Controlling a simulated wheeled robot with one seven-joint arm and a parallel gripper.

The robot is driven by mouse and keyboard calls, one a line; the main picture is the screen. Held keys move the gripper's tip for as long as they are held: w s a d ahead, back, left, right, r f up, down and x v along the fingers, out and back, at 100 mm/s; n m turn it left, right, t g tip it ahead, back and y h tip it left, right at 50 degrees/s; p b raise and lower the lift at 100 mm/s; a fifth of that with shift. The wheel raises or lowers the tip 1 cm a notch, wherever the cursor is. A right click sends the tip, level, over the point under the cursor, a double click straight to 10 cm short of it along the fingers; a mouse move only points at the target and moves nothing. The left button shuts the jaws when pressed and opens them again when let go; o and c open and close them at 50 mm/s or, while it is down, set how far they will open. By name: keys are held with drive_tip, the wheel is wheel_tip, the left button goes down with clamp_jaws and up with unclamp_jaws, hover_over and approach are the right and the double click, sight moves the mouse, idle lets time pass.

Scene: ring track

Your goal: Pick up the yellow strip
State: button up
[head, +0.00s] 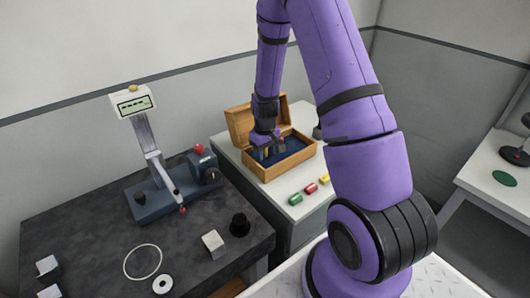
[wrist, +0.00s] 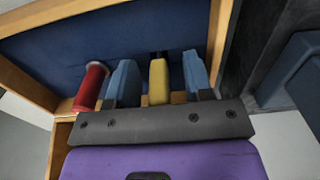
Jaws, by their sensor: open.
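The yellow strip (wrist: 158,82) shows in the wrist view between the two blue fingers of my gripper (wrist: 158,58), with a visible gap on each side. My gripper is open. In the head view my gripper (head: 271,155) points down into an open wooden box (head: 266,175) with a dark blue lining. The strip is hard to make out there, as the fingers and the box partly hide it. A red cylinder (wrist: 91,87) lies just left of the left finger in the wrist view.
On the white table beside the box lie green (head: 295,199), red (head: 311,188) and yellow (head: 324,179) pieces. A dark table at left holds a gauge device (head: 150,150), a ring (head: 143,262), a metal cube (head: 213,244) and a black knob (head: 240,225). The box walls surround my gripper.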

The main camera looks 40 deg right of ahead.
clamp_jaws()
